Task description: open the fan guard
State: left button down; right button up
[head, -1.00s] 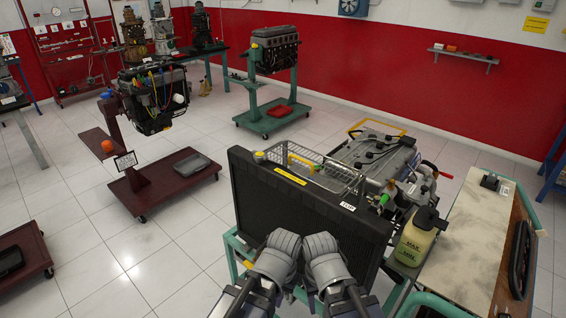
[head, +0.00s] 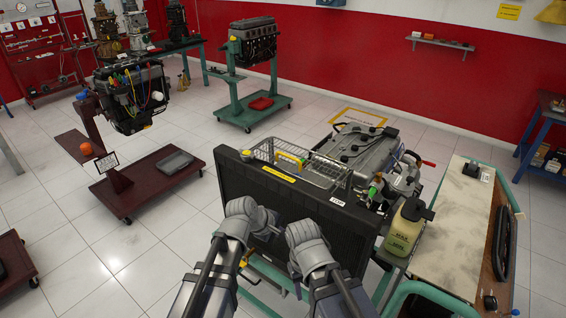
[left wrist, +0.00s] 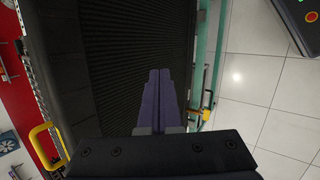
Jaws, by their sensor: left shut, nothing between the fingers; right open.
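The fan guard (head: 325,172) is a wire mesh cage behind the top of the black radiator (head: 225,182) in the head view. It lies low against the engine side, with a yellow handle (head: 290,160) near its left end. A yellow handle (left wrist: 42,148) also shows at the lower left of the left wrist view. My left gripper (left wrist: 160,72) is shut and empty in front of the radiator's dark ribbed face. In the head view my left gripper (head: 268,220) is in front of the radiator. My right gripper (head: 288,236) is open beside it; its fingertips are mostly hidden.
The engine (head: 360,145) stands behind the radiator on a green frame. A yellowish fluid bottle (head: 404,232) stands to the right, beside a worktable (head: 450,235). A dark red cart (head: 150,190) stands at the left. Tiled floor is free between cart and radiator.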

pick_arm(q)
jog(key=w+a+r+n+t+h+p, duration=0.1)
jog(key=w+a+r+n+t+h, duration=0.15)
jog(key=w+r+n, duration=0.45)
jog(key=n+t, duration=0.5)
jog(key=n, duration=0.6)
send_near(283, 164)
jog(key=s+r, duration=0.3)
jog(key=s, duration=0.1)
jog(key=b+x, duration=0.2)
jog(key=x, duration=0.7)
jog(key=shift+w+d+f, duration=0.15)
jog(key=shift+w+d, duration=0.1)
jog(key=shift+d, duration=0.1)
